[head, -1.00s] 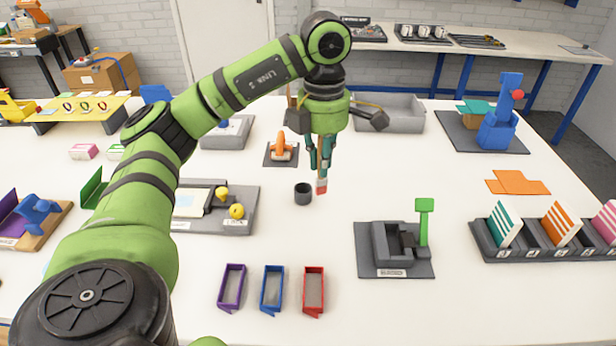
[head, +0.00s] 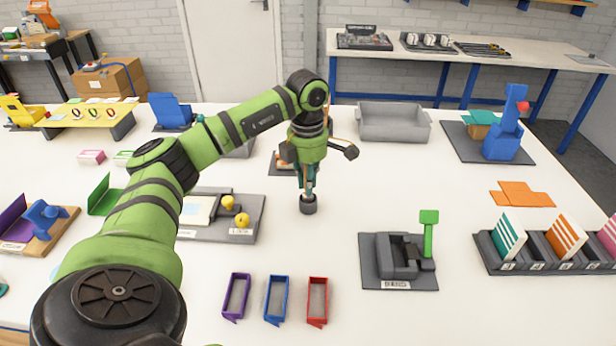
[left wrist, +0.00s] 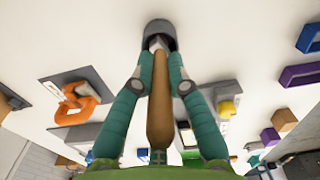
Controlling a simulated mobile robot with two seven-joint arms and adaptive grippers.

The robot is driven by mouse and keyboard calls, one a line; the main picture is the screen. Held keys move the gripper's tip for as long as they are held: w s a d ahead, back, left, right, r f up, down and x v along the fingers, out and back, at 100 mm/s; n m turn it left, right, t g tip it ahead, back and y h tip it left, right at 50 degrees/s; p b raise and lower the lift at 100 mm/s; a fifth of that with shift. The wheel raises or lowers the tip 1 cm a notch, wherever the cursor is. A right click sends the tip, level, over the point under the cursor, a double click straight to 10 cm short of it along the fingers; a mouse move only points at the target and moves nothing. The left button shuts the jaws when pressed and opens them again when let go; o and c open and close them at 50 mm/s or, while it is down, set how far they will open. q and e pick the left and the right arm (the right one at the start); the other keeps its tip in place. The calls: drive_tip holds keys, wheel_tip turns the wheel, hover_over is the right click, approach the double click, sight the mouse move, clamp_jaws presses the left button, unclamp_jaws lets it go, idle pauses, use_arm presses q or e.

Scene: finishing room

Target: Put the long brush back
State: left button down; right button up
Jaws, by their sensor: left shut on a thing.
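The long brush (left wrist: 158,100) has a brown wooden handle and a pale metal collar. My left gripper (head: 307,185) is shut on its handle and holds it upright, bristle end down. In the left wrist view the gripper (left wrist: 160,72) has a teal finger on either side of the handle. The small dark grey cup (head: 308,205) stands on the white table right under the fingers; it also shows in the left wrist view (left wrist: 161,30). The collar is at the cup's mouth and the bristles are hidden, seemingly inside it. My right gripper is not in view.
An orange tool on a dark pad (head: 278,166) lies just behind the gripper. A grey tray (head: 393,135) is at the back. Purple, blue and red small bins (head: 317,300) stand in front. A grey fixture with a green lever (head: 428,235) is at right. The table right of the cup is clear.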

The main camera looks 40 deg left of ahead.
use_arm(q)
drive_tip(key=c, duration=1.6)
unclamp_jaws()
drive_tip(key=shift+f, duration=0.2)
drive_tip(key=o, duration=0.4)
drive_tip(key=shift+r, duration=0.15)
wheel_tip(320, 180, up, 7)
drive_tip(key=shift+w+r+b, duration=0.1)
drive_tip(key=shift+r+b, duration=0.05)
drive_tip(key=shift+b, duration=0.5)
drive_tip(key=shift+r+p, duration=0.95)
drive_tip(key=shift+r, duration=1.5)
